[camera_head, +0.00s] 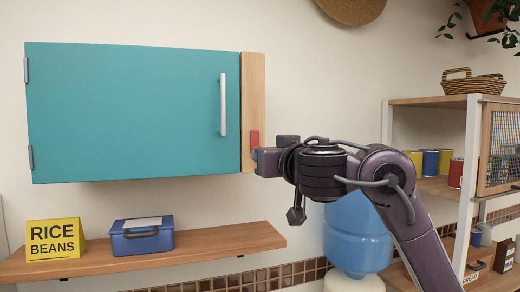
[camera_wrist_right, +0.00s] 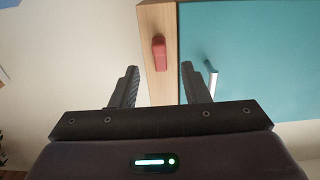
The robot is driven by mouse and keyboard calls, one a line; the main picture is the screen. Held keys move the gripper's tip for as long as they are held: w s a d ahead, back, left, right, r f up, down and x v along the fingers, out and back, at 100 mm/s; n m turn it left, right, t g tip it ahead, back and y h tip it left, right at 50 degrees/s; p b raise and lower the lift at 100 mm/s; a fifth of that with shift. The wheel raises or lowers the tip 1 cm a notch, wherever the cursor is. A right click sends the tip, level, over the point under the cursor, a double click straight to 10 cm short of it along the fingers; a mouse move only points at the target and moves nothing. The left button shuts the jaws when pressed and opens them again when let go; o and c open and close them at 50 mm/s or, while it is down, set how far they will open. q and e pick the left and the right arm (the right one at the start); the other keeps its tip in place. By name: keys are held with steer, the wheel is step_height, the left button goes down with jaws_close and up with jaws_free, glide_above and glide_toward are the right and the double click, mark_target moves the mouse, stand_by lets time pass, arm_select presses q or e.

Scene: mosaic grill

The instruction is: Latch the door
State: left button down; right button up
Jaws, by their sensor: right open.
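The teal cabinet door (camera_head: 130,115) has hinges on its left edge and a pale vertical handle (camera_head: 223,105). It lies against or very near the wooden side post (camera_head: 253,90), with a thin dark line between them. A red latch (camera_head: 254,138) stands upright on the post, clear of the door. In the right wrist view the latch (camera_wrist_right: 159,53) shows beyond and between the fingertips. My right gripper (camera_head: 259,160) is open and empty, just below the latch; its fingers show in the wrist view (camera_wrist_right: 160,72). My left gripper is out of view.
Below the cabinet, a wooden shelf (camera_head: 200,243) holds a yellow rice and beans box (camera_head: 54,239) and a blue box (camera_head: 142,236). A blue water jug (camera_head: 357,232) stands behind my right arm. A shelf unit (camera_head: 440,101) with cans is at right.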

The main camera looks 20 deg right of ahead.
mark_target(256, 143)
steer(key=w+p, duration=0.3)
steer(key=w, duration=0.4)
steer(key=shift+w+r, duration=0.25)
steer(key=shift+w, duration=0.15)
jaws_close()
